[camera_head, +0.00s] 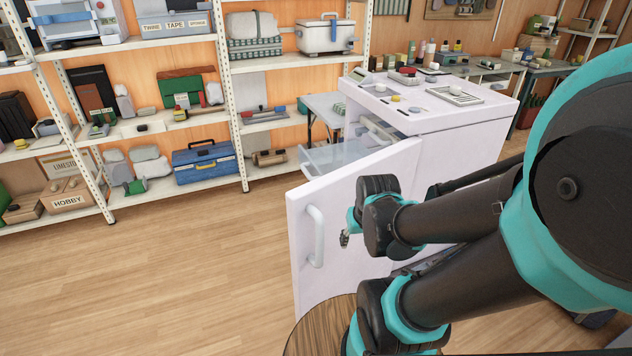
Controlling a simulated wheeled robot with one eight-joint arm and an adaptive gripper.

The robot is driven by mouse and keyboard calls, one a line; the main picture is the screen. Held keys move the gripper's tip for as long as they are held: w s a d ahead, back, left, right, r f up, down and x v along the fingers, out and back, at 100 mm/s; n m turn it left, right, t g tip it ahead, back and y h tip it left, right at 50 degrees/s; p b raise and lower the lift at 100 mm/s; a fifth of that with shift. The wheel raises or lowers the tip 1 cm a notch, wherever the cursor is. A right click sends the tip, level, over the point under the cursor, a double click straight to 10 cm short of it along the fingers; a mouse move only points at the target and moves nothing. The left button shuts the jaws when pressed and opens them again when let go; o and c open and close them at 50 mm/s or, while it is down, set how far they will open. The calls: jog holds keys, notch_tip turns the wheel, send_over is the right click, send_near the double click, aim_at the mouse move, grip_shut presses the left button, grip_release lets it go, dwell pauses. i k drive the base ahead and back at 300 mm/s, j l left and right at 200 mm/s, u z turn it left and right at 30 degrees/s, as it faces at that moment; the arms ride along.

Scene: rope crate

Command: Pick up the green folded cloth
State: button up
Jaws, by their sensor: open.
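I cannot clearly make out a green folded cloth.
The white cabinet (450,120) has its door (350,215) swung open and a clear drawer (340,152) pulled out. White shelves (180,185) hold a blue toolbox (204,162) and boxes. A round wooden top (318,330) is at the bottom. The wooden floor (170,275) at left is clear.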

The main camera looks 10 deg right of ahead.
aim_at(340, 108)
jog(key=k, duration=0.2)
jog(key=k+u, duration=0.25)
jog(key=u, duration=0.2)
jog(key=k+j+u, duration=0.1)
jog(key=u, duration=0.3)
jog(key=i+j+u, duration=0.2)
jog(key=i+u, duration=0.7)
jog(key=i+z, duration=0.15)
jog(key=i, duration=0.4)
jog(key=i+z, duration=0.2)
jog(key=i, duration=0.3)
jog(key=i+j+z, duration=0.15)
jog(key=i, duration=0.4)
jog(key=i+j+z, duration=0.2)
jog(key=i, duration=0.3)
jog(key=i+l+z, duration=0.3)
jog(key=z, duration=0.2)
jog(key=i+z, duration=1)
jog(key=i+j+z, duration=0.45)
jog(key=i+l+z, duration=0.2)
jog(key=i+z, duration=0.2)
jog(key=i, duration=0.2)
jog(key=i+z, duration=0.45)
jog(key=i, duration=0.2)
